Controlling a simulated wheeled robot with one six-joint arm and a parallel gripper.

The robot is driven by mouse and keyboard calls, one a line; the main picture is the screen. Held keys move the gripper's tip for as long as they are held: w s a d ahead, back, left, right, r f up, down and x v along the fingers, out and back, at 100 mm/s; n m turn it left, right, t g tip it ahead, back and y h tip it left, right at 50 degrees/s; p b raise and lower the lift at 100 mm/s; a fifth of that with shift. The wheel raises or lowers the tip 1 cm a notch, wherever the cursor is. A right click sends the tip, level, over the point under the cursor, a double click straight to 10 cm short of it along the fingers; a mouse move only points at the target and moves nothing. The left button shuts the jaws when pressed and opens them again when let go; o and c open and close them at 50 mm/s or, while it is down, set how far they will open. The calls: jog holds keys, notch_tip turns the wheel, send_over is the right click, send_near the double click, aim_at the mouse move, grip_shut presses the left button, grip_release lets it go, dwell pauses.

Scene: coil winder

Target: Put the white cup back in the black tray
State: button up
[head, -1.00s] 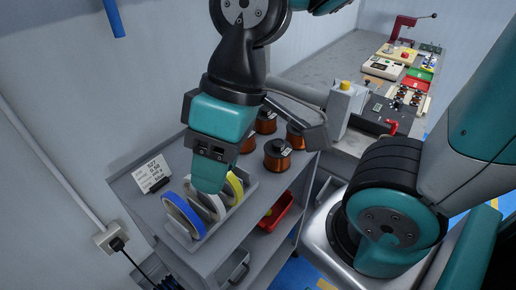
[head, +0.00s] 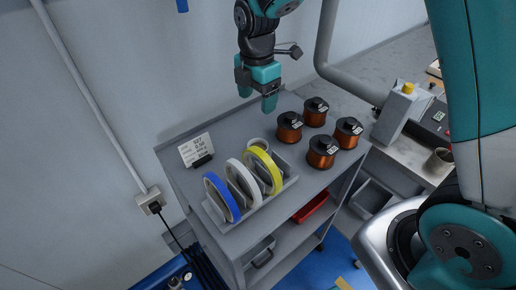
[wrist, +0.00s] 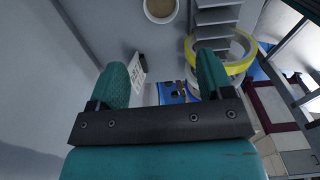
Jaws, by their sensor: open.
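The white cup (head: 258,144) stands on the grey cart top, just behind the yellow tape roll, which partly hides it in the head view. In the wrist view the cup (wrist: 160,18) shows at the top edge as a white rim around a beige inside, cut off by the frame. My gripper (head: 268,102) is above the rear of the cart top, behind the cup and apart from it. In the wrist view my gripper (wrist: 163,80) has its two fingers wide apart with nothing between them. I cannot make out a black tray with certainty.
A grey rack (head: 283,188) holds blue, white and yellow tape rolls beside the cup. Several copper wire spools (head: 321,152) stand to the right. A label card (head: 196,149) stands at the left. A red bin (head: 312,208) is on the lower shelf.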

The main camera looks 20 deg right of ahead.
notch_tip(320, 180, down, 12)
jog(key=shift+r+p, duration=0.25)
jog(key=shift+p, duration=0.75)
jog(key=shift+s+f+p, duration=0.1)
jog(key=shift+f+p, duration=0.8)
jog(key=shift+f, duration=1.7)
jog(key=c, duration=0.8)
jog(key=shift+o, duration=0.2)
jog(key=shift+r, duration=0.1)
